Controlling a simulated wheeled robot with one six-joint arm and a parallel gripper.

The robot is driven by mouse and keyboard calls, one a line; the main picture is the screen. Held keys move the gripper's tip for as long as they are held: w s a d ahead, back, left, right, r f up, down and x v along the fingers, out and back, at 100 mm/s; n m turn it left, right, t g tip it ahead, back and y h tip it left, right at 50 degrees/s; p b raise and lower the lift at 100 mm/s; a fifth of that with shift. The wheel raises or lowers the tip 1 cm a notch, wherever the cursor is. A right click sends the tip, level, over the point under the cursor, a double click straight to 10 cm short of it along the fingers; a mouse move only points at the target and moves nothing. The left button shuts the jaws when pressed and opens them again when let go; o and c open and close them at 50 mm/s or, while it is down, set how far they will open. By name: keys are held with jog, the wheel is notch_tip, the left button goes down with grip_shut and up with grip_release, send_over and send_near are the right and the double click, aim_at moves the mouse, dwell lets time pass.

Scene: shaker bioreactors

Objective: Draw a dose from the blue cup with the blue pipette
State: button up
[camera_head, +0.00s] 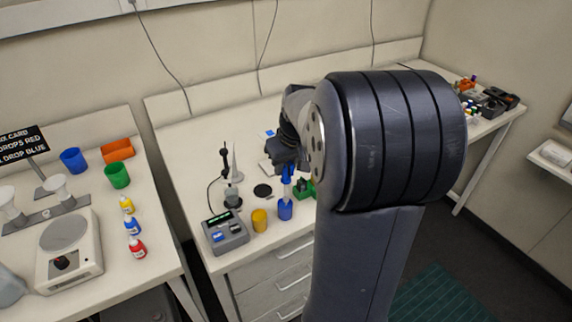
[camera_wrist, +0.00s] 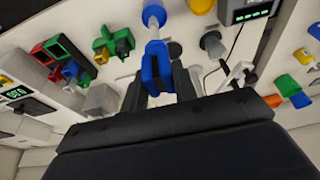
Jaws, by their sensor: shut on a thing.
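The blue cup (camera_head: 285,210) stands upright near the front edge of the middle bench. It also shows at the top of the wrist view (camera_wrist: 154,14). My gripper (camera_head: 287,160) is shut on the blue pipette (camera_head: 287,174) and holds it roughly upright above the cup. In the wrist view the blue pipette body (camera_wrist: 157,68) sits between the two dark fingers, and its pale tip points at the cup. The tip meets the cup's mouth in both views; how deep it reaches cannot be told. The liquid in the cup is hidden.
A yellow cup (camera_head: 260,220) stands close left of the blue cup, with a grey device with a display (camera_head: 226,232) beyond it. A green block-like holder (camera_head: 304,190) is close on the right. A stand with a grey beaker (camera_head: 232,197) is behind left.

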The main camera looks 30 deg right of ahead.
jog(key=shift+r+p, duration=1.9)
jog(key=shift+r, duration=0.8)
